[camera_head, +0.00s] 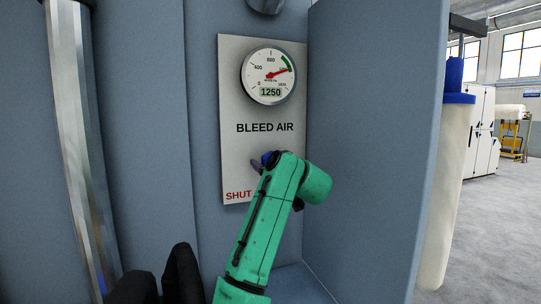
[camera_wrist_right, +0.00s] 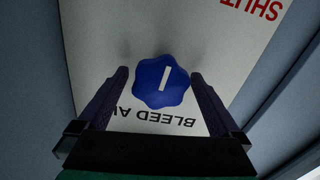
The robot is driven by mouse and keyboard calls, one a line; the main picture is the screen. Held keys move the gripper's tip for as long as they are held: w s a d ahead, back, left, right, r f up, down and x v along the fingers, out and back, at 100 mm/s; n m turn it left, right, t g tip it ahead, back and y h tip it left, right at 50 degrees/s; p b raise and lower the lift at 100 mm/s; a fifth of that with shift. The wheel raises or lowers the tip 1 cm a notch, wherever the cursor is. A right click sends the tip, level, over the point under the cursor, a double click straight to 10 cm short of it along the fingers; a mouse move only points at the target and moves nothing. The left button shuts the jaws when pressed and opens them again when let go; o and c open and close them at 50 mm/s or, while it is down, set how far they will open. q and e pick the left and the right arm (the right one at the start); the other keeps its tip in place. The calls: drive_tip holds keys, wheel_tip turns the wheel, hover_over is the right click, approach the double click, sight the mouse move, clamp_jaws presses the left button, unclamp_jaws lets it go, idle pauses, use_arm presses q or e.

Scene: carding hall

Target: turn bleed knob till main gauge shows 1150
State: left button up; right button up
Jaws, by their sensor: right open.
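The main gauge (camera_head: 269,75) is a round white dial on the pale panel; its digital window reads 1250. Its red needle points right and slightly up, near the lower end of a green arc. The bleed knob (camera_wrist_right: 162,81) is blue and lobed, with a white line, in the right wrist view. My right gripper (camera_wrist_right: 163,86) is open, with one dark finger on each side of the knob and a gap visible at each side. In the head view my green right arm hides most of the knob. Dark shapes at the lower left may be my left gripper (camera_head: 160,280); its jaws are unclear.
The panel (camera_head: 232,100) reads BLEED AIR, with red SHUT lower down, partly covered by my arm. A blue-grey side wall (camera_head: 370,130) stands close on the right. A shiny metal post (camera_head: 78,150) stands at left. Open floor (camera_head: 500,230) lies beyond at far right.

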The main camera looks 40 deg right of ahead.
use_arm(q)
drive_tip(key=shift+s, duration=0.1)
use_arm(e)
drive_tip(key=shift+w, duration=0.1)
drive_tip(key=c, duration=1.3)
use_arm(q)
drive_tip(key=shift+s, duration=0.25)
drive_tip(key=shift+r, duration=0.1)
use_arm(e)
drive_tip(key=shift+m, duration=0.5)
drive_tip(key=m+p, duration=0.1)
drive_tip(key=m, duration=0.3)
drive_tip(key=shift+d+m+p, duration=0.15)
drive_tip(key=shift+m+p, duration=0.15)
drive_tip(key=m+p, duration=0.1)
drive_tip(key=m, duration=0.2)
drive_tip(key=shift+m, duration=0.3)
use_arm(q)
drive_tip(key=shift+r+p, duration=0.7)
drive_tip(key=shift+r, duration=1.25)
use_arm(e)
drive_tip(key=shift+d+f+m, duration=0.1)
drive_tip(key=shift+m, duration=1.4)
